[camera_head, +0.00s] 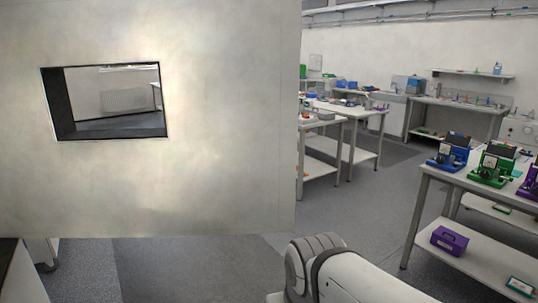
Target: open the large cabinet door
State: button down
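A large pale panel (220,120) with a dark-framed rectangular window fills the left half of the head view, close to me. It appears to be the large cabinet door. Its right and lower edges are free, with floor showing below and the room to the right. Its hinge, handle and the cabinet body cannot be made out. A white link of my arm rises at the bottom, right of the panel's lower corner. My gripper is out of the picture, so its relation to the door cannot be seen.
A workbench (463,262) with blue, green and purple devices stands at the right, a purple box (449,240) on its lower shelf. More benches (345,108) stand farther back. Open grey floor (375,205) lies between the panel and the right bench.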

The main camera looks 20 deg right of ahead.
aim_at(223, 160)
jog(key=i, duration=0.85)
jog(key=u, duration=0.5)
